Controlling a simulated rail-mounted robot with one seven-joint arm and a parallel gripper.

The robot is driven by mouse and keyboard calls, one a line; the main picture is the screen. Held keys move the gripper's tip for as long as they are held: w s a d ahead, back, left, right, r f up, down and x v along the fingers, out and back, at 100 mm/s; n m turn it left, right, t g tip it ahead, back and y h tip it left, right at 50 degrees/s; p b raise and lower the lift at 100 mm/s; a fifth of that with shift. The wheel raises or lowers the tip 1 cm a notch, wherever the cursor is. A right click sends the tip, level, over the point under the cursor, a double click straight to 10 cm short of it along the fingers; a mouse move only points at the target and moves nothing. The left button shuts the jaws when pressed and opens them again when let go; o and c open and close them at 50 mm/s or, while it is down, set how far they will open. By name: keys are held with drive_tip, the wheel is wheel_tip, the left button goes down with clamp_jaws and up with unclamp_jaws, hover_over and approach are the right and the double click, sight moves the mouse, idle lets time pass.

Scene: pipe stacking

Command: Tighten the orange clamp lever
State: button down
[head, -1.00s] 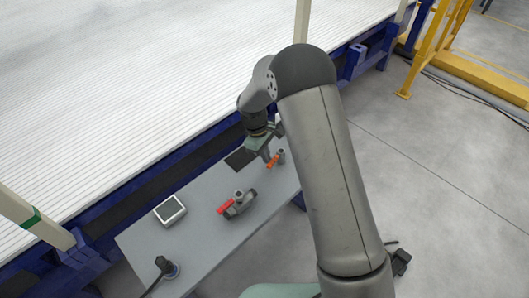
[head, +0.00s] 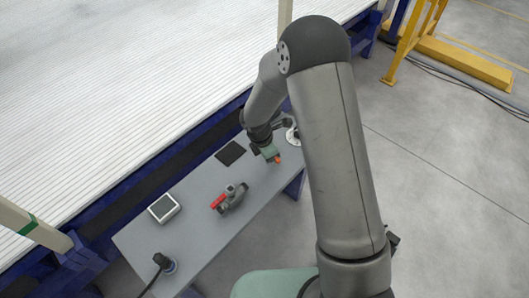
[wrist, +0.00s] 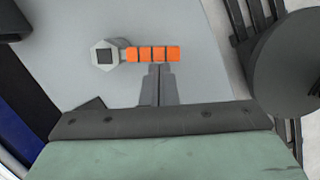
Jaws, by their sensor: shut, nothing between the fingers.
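The orange clamp lever (wrist: 152,54) lies across the upper middle of the wrist view. Its left end joins a grey hex nut (wrist: 104,55) with a dark square centre. My gripper (wrist: 158,66) is shut and empty. Its fingertips meet the near edge of the orange lever in the picture; I cannot tell whether they touch it. In the head view, the orange lever (head: 278,160) is a small patch just beyond my gripper (head: 274,158), at the right end of the grey table. The rest of the clamp is mostly hidden by my arm.
The grey table (head: 197,215) also holds a valve with a red handle (head: 231,198), a white-framed device (head: 163,208), a dark square pad (head: 230,153) and a black corded tool (head: 165,264). A white ribbed surface (head: 120,90) with a blue frame runs behind.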

drive_tip(key=d+n, duration=0.1)
drive_tip(key=d+n+p, duration=0.1)
drive_tip(key=n, duration=0.1)
drive_tip(key=shift+n+t, duration=0.3)
drive_tip(key=shift+t, duration=0.1)
drive_tip(key=shift+w+d, duration=0.15)
drive_tip(key=shift+d, duration=0.2)
drive_tip(key=shift+a, duration=0.2)
drive_tip(key=shift+s+a+f+b, duration=0.1)
drive_tip(key=shift+s+a+b, duration=0.2)
drive_tip(key=shift+s+a, duration=0.7)
drive_tip(key=shift+s+a+r+y, duration=0.15)
drive_tip(key=shift+s+a+r, duration=0.1)
drive_tip(key=shift+r, duration=0.15)
drive_tip(key=shift+s+a+r+y, duration=0.15)
drive_tip(key=shift+s+r, duration=0.05)
drive_tip(key=shift+r, duration=0.15)
drive_tip(key=p+v, duration=0.2)
drive_tip(key=v, duration=0.6)
drive_tip(key=shift+s+r+p, duration=0.2)
drive_tip(key=shift+r+p, duration=0.1)
